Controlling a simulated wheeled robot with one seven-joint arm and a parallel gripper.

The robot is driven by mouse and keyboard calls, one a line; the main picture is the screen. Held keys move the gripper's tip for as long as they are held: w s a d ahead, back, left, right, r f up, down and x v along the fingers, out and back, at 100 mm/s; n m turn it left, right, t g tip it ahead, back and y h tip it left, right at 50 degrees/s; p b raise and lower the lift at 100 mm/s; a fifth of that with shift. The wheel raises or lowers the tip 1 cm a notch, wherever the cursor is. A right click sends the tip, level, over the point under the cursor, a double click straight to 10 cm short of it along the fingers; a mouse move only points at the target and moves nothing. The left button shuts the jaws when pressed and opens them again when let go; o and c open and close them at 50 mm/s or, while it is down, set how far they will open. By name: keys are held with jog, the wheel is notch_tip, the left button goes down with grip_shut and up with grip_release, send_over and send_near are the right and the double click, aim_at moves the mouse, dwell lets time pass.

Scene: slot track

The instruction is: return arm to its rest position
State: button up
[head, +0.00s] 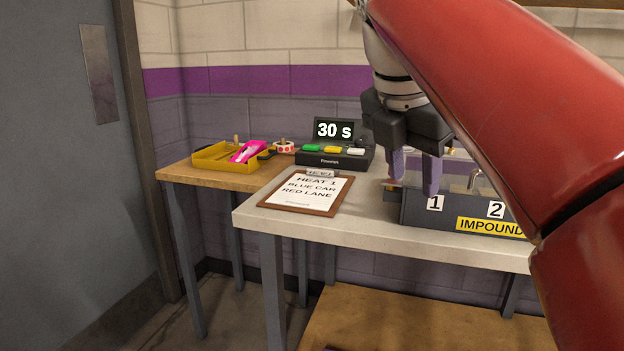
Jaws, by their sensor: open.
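My gripper (413,185) hangs from my red arm at the right of the head view, pointing down. Its two purple-grey fingers are apart, with nothing seen between them. The fingers are in front of or over the left end of the grey impound box (440,215), near its label 1; I cannot tell whether they touch it. My arm crosses the right side of the picture and hides the right part of the box.
A clipboard (305,192) reading "HEAT 1 BLUE CAR RED LANE" lies on the pale table (310,228). Behind it stands a timer (335,157) showing 30 s. A yellow tray (212,160) with a pink item stands on the wooden table at left.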

jog(key=s+d+f+m+y, duration=0.1)
jog(key=s+f+m, duration=0.3)
jog(key=f+m, duration=0.4)
jog(key=s+f+m+t+y, duration=0.1)
jog(key=s+f+m, duration=0.3)
jog(key=f+m, duration=0.4)
jog(key=s+d+f+m+t, duration=0.1)
jog(key=s+f+m, duration=0.3)
jog(key=f+m, duration=0.4)
notch_tip(320, 180, down, 6)
jog(key=shift+d+r+m+y, duration=0.15)
jog(key=shift+d+m+y, duration=0.15)
jog(key=shift+m+y, duration=0.1)
jog(key=shift+s, duration=0.1)
